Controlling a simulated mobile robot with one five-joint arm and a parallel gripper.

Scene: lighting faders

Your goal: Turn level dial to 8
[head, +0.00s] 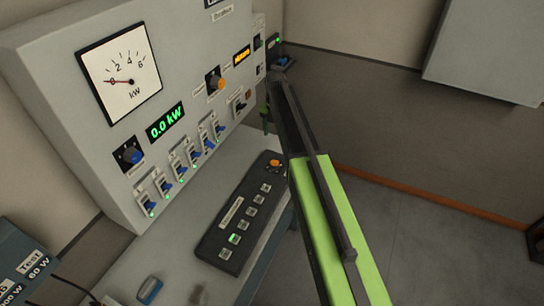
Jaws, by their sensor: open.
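A grey control panel (60,75) fills the left, with an orange knob (217,83) on a dark plate at its upper right. A blue knob (134,156) on another dark plate sits at the lower left. The labels are too small to read, so I cannot tell which knob is the level dial or its setting. My green and black arm reaches up from the bottom right. My gripper (280,75) is at its far end, small and dark beside the panel's right edge, open and apart from both knobs. Its fingers are hard to make out.
Several blue-handled switches (181,171) line the panel below. A black button box (240,212) lies on the bench. Open floor (430,250) is at the right.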

